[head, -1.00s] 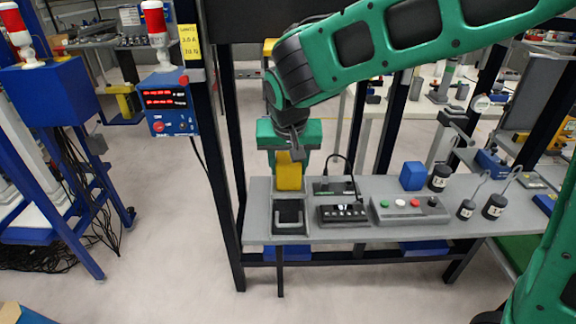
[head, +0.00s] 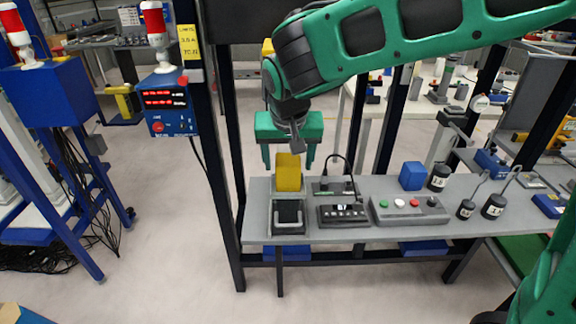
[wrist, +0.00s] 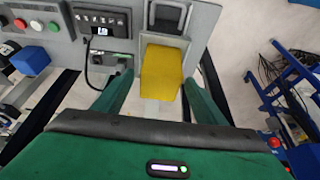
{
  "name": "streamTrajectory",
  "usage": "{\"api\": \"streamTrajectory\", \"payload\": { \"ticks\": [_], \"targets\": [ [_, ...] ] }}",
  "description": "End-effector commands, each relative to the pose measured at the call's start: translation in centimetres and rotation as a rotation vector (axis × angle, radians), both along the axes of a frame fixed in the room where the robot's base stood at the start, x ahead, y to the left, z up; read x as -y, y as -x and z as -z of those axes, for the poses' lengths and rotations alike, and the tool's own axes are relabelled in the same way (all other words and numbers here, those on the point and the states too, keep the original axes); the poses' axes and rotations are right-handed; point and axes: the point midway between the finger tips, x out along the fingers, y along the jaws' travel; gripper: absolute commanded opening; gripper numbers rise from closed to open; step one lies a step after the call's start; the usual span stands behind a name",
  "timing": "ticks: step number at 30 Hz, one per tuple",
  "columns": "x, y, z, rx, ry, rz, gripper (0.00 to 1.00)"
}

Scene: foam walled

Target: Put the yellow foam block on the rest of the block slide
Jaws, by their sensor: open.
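The yellow foam block (head: 288,178) stands upright at the far end of the grey block slide (head: 274,217), behind its dark recess. My gripper (head: 289,163) is open above the block. One finger is on each side, with visible gaps between them and the block. In the wrist view nothing is held between the fingers (wrist: 155,88). The block's underside is hidden, so its exact contact with the rest cannot be seen.
Right of the slide on the grey bench (head: 345,233) are a black meter (head: 342,214) with a cable and a button panel (head: 410,210). Farther right are a blue block (head: 412,176) and several dark weights (head: 494,206). A dark post (head: 222,150) stands left.

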Motion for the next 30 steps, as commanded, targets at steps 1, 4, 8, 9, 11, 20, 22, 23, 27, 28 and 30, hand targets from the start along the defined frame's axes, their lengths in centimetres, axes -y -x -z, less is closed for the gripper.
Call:
{"api": "streamTrajectory", "payload": {
  "ticks": [1, 4, 8, 9, 11, 20, 22, 23, 27, 28, 30],
  "targets": [
    [-0.1, 0.4, -1.1, 0.003, -0.004, -0.002, 0.65],
    [-0.1, 1.1, -3.1, 0.005, -0.004, 0.000, 0.65],
    [-0.2, 2.1, -5.4, 0.004, -0.004, -0.002, 0.65],
    [-0.2, 2.4, -6.0, 0.003, -0.004, -0.002, 0.65],
    [-0.2, 2.8, -6.8, 0.002, -0.003, 0.000, 0.65],
    [-0.2, 3.6, -8.8, 0.000, 0.000, 0.000, 0.65],
    [-0.2, 3.6, -8.8, 0.000, 0.000, 0.000, 0.65],
    [-0.2, 3.7, -8.8, 0.000, 0.000, 0.000, 0.65],
    [0.0, 3.6, -8.8, -0.001, 0.000, 0.002, 0.65],
    [0.3, 3.6, -8.8, -0.002, 0.002, 0.005, 0.65],
    [1.9, 3.4, -8.6, -0.009, 0.008, 0.023, 0.65]
  ]
}}
